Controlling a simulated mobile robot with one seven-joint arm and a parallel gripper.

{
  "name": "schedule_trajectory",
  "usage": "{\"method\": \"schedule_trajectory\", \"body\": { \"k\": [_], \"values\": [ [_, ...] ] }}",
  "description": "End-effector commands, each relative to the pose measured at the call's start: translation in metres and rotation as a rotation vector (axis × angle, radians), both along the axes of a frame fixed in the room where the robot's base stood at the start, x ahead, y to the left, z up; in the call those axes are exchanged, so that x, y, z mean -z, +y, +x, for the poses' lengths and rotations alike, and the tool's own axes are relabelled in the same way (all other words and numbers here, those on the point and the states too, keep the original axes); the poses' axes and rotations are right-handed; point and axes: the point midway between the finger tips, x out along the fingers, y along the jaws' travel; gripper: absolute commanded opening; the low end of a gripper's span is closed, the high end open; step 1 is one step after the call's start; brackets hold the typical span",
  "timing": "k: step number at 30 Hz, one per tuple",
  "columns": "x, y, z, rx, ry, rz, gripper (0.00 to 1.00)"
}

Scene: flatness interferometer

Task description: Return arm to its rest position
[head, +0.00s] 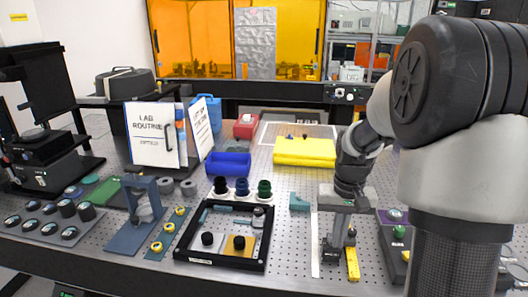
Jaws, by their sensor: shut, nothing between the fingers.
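My arm comes in from the right side of the head view and bends down over the perforated optics table (285,232). My gripper (338,250) points down at the right of the table, close above the surface or touching it; I cannot tell which. Its fingers are shut with nothing seen between them. My arm hides part of the table's right side.
A black-framed tray (222,263) with small parts stands left of my gripper. A dark block with knobs (393,240) is at right. Optics mounts crowd the left. Bare table shows around the teal block (299,202).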

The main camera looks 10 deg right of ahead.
Motion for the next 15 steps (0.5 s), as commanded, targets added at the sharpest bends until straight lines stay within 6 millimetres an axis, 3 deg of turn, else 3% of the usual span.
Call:
{"method": "schedule_trajectory", "body": {
  "k": [5, 9, 15],
  "values": [
    [-0.064, 0.029, -0.022, -0.055, -0.092, -0.034, 0.0],
    [-0.118, 0.06, -0.06, -0.115, -0.195, -0.058, 0.0],
    [-0.167, 0.096, -0.121, -0.197, -0.343, -0.073, 0.0]
  ]
}}
